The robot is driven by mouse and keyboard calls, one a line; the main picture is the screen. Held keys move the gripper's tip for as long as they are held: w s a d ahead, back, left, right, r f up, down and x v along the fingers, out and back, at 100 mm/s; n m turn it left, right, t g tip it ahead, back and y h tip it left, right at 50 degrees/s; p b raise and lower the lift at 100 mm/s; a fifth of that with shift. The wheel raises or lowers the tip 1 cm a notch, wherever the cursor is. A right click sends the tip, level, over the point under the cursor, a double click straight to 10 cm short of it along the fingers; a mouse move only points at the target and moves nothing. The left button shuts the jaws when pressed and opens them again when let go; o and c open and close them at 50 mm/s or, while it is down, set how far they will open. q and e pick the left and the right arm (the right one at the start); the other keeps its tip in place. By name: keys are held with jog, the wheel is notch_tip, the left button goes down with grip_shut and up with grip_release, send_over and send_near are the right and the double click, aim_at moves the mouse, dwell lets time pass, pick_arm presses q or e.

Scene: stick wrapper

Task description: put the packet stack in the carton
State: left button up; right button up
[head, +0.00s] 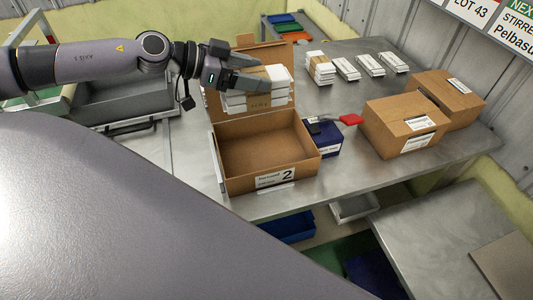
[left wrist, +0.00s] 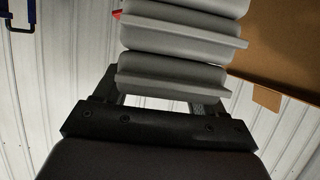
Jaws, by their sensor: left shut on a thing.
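My left gripper (head: 238,80) is shut on a white packet stack (head: 280,88) with a brown paper band. It holds the stack above the back part of the open carton (head: 245,185), in front of the raised back flap. The carton is brown, labelled 2, and its visible inside is empty. In the left wrist view the packet stack (left wrist: 180,45) shows as several pale layers between the fingers (left wrist: 165,100). My right gripper is in neither view.
A banded white stack (head: 320,68) and several white packets (head: 370,65) lie at the back of the table. Two closed cartons (head: 400,125) stand at the right. A grey tray (head: 125,100) is at left.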

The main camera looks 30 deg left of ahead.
pick_arm(q)
jog(key=shift+w+a+r, duration=0.15)
jog(key=shift+a, duration=0.45)
jog(key=shift+w+a+r, duration=0.15)
jog(key=shift+a, duration=0.45)
jog(key=shift+a+f, duration=0.1)
jog(key=shift+f, duration=0.15)
send_over(250, 153)
notch_tip(250, 153, down, 5)
jog(key=shift+a+f, duration=0.1)
jog(key=shift+f, duration=0.1)
jog(key=shift+f+b, duration=3.45)
jog(key=shift+f, duration=3.45)
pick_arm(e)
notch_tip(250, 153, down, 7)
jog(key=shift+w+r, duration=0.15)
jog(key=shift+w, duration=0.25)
pick_arm(q)
jog(key=shift+f, duration=0.2)
jog(key=o, duration=1.1)
